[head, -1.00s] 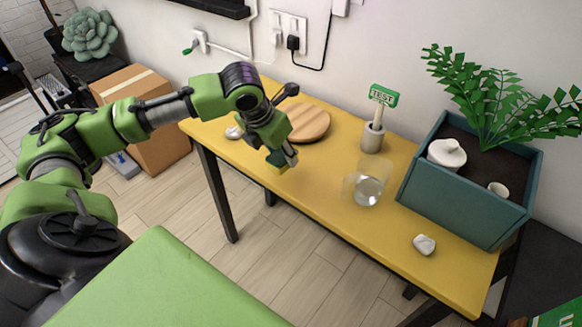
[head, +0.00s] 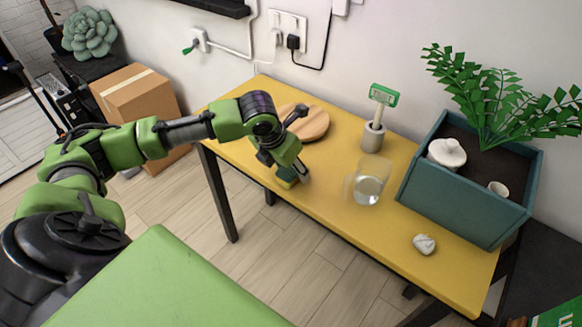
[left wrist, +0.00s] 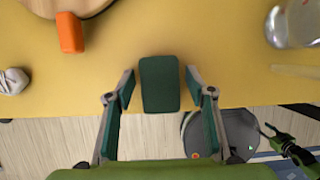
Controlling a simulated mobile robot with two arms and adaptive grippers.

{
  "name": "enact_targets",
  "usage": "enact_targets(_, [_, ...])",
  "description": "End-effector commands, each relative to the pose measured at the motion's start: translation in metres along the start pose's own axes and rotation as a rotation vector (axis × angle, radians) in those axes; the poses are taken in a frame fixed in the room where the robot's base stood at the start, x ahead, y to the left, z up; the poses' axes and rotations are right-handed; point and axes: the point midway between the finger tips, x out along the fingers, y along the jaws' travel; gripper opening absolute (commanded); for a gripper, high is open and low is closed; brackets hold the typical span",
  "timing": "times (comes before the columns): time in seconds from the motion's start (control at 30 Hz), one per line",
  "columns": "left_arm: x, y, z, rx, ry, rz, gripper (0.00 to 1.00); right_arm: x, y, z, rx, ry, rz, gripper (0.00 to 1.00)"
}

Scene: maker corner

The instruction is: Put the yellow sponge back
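A small block with a dark green top (left wrist: 159,84), which may be the sponge, is at the yellow table's front edge. I see no clearly yellow sponge; in the head view the block (head: 287,183) is mostly hidden by my gripper. My left gripper (head: 291,177) is low over the table's front edge. In the left wrist view its fingers (left wrist: 160,88) are open, one on each side of the block, with narrow gaps showing. My right gripper is in neither view.
On the yellow table (head: 390,240) stand a glass of water (head: 368,190), a round wooden board (head: 308,122), a pot with a green sign (head: 373,136), a crumpled white piece (head: 424,244) and a teal planter box (head: 455,205). An orange block (left wrist: 70,32) is by the board.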

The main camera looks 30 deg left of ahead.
Motion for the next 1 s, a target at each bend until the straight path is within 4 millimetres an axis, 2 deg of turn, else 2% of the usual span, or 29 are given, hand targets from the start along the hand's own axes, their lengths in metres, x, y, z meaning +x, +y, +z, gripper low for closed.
enact_targets(0.27, [-0.008,0.000,0.001,0.001,-0.002,0.000,0.50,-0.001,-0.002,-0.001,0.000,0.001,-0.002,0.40])
enact_targets(0.37, [-0.023,0.001,0.002,0.001,-0.004,0.001,0.50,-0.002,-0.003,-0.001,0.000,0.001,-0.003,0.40])
enact_targets(0.7, [-0.094,0.001,0.001,0.002,-0.004,0.002,0.50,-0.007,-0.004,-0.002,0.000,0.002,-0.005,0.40])
enact_targets(0.83, [-0.111,0.000,0.001,0.000,-0.002,0.000,0.50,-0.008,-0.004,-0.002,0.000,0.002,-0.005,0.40])
enact_targets(1.0, [-0.120,0.000,0.001,-0.001,-0.001,0.000,0.50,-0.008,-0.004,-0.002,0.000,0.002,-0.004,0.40])
